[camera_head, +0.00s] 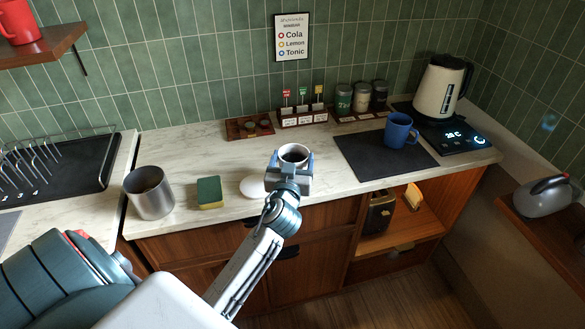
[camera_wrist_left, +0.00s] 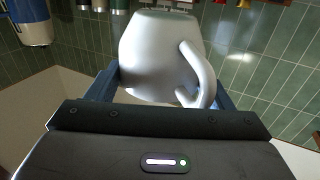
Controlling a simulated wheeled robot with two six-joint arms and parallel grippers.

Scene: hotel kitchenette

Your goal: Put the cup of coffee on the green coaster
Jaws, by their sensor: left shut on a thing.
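A white cup with dark coffee (camera_head: 294,154) is held upright in my left gripper (camera_head: 290,165), in front of the counter's middle. The left wrist view shows the cup (camera_wrist_left: 152,55) large and upside down in the picture, its handle towards the right, with blue fingers (camera_wrist_left: 160,88) on both sides of it. My left gripper is shut on the cup. I cannot make out a green coaster. A wooden tray (camera_head: 236,134) with small dark round pieces stands at the back wall. My right gripper is not in view.
A blue mug (camera_head: 399,132) stands on a dark mat (camera_head: 362,160). A kettle (camera_head: 442,86) stands at the right. A metal pot (camera_head: 149,194), a green-yellow sponge (camera_head: 209,192) and a white rounded thing (camera_head: 252,187) are left of the cup. Bare counter lies behind them.

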